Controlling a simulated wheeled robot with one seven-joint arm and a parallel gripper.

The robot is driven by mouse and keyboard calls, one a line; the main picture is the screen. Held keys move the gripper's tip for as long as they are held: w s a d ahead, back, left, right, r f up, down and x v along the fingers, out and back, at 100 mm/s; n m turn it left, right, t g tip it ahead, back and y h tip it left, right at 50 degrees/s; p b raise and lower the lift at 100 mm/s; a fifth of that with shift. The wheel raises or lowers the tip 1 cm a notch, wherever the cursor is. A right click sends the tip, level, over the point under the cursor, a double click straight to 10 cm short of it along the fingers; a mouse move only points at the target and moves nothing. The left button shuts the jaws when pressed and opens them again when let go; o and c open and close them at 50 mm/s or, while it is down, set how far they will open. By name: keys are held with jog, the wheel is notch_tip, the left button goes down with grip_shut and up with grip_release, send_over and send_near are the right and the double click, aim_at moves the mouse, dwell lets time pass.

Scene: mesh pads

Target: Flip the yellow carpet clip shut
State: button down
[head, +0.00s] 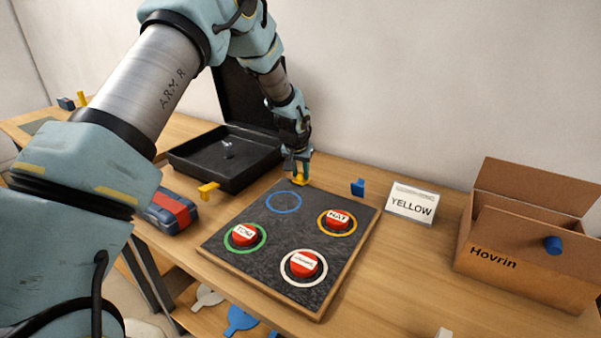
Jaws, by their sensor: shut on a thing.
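A grey carpet-covered board (268,237) with a wooden edge lies on the table. My gripper (299,170) is at the board's back edge, pointing down and shut on a small yellow clip (300,179). The jaws cover part of this clip, so I cannot tell whether it is flipped open or shut. Another yellow piece (208,189) is by the front edge of the black case, left of the board. A blue piece (357,187) stands behind the board's back right corner. A card (411,203) reading "YELLOW" stands to the right.
Red buttons (336,218) with labels sit in coloured rings on the board; the blue ring (284,202) is empty. An open black case (226,158) is at the back left. A blue and red pouch (171,211) lies left. A cardboard box (530,245) stands right.

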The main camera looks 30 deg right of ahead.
jog(key=shift+f, duration=0.1)
jog(key=shift+a+f+b, duration=0.1)
jog(key=shift+f+b, duration=0.1)
jog(key=shift+b, duration=0.55)
jog(key=b, duration=0.1)
jog(key=h+b, duration=0.1)
jog(key=shift+s+a+f+b, duration=0.1)
jog(key=shift+f+b, duration=0.15)
jog(key=shift+b, duration=0.1)
jog(key=shift+s+a+t+h+b, duration=0.15)
jog(key=shift+t+h+b, duration=0.35)
jog(key=shift+b, duration=0.7)
jog(key=shift+r, duration=0.1)
jog(key=c, duration=0.6)
grip_release()
jog(key=shift+r, duration=0.1)
